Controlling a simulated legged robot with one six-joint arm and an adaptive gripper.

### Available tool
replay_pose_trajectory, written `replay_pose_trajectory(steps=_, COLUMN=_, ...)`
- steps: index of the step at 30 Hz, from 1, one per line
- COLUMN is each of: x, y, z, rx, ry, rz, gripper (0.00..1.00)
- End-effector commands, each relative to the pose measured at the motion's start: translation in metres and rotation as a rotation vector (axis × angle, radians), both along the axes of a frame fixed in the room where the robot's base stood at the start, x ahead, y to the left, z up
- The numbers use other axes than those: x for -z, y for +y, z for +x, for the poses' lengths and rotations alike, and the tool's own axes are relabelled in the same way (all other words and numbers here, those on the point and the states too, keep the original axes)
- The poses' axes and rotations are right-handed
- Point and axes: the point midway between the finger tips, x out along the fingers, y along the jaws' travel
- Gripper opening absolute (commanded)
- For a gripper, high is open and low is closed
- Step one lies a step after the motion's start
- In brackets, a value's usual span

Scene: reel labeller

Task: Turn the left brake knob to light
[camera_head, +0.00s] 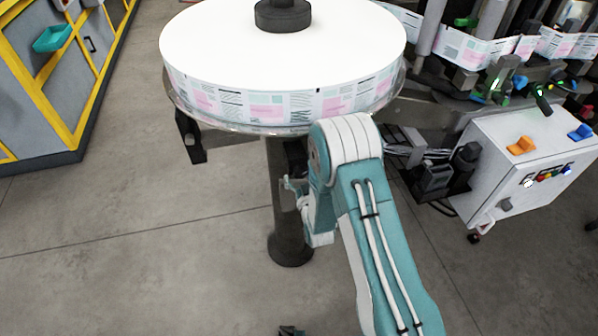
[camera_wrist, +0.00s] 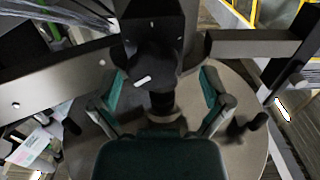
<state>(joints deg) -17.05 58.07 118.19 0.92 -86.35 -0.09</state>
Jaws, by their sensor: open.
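In the wrist view, a dark rounded knob (camera_wrist: 150,66) with a short white mark sits below a black housing; it looks like the brake knob. The white mark is tilted, its right end higher; I cannot read a scale or the light setting. My gripper (camera_wrist: 163,82) is open, with its teal fingers on either side of the knob's line of sight. It does not visibly touch the knob. In the head view my arm hides much of the area below the large label reel (camera_head: 285,95), and the knob cannot be made out there.
The reel stands on a dark post (camera_head: 288,220). A black bracket (camera_head: 190,137) hangs at its left. A white control box (camera_head: 530,165) with an orange knob (camera_head: 521,145), a blue knob (camera_head: 580,132) and several buttons stands right. Floor at the lower left is clear.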

Motion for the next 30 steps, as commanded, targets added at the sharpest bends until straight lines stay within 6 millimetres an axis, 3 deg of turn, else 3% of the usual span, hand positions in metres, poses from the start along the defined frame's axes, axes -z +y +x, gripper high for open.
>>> replay_pose_trajectory(steps=5, x=0.000, y=0.001, z=0.014, rx=0.001, ry=0.001, rz=0.002, gripper=0.97)
replay_pose_trajectory(steps=13, x=0.000, y=0.002, z=0.016, rx=0.002, ry=0.002, rz=0.002, gripper=0.97)
replay_pose_trajectory(steps=14, x=0.000, y=0.003, z=0.016, rx=0.002, ry=0.001, rz=0.001, gripper=0.88)
replay_pose_trajectory(steps=18, x=0.000, y=0.003, z=0.016, rx=0.001, ry=0.001, rz=0.000, gripper=0.26)
replay_pose_trajectory(steps=19, x=0.000, y=0.003, z=0.016, rx=0.002, ry=0.001, rz=0.000, gripper=0.15)
replay_pose_trajectory(steps=30, x=0.000, y=0.004, z=0.016, rx=-0.001, ry=0.003, rz=0.011, gripper=0.15)
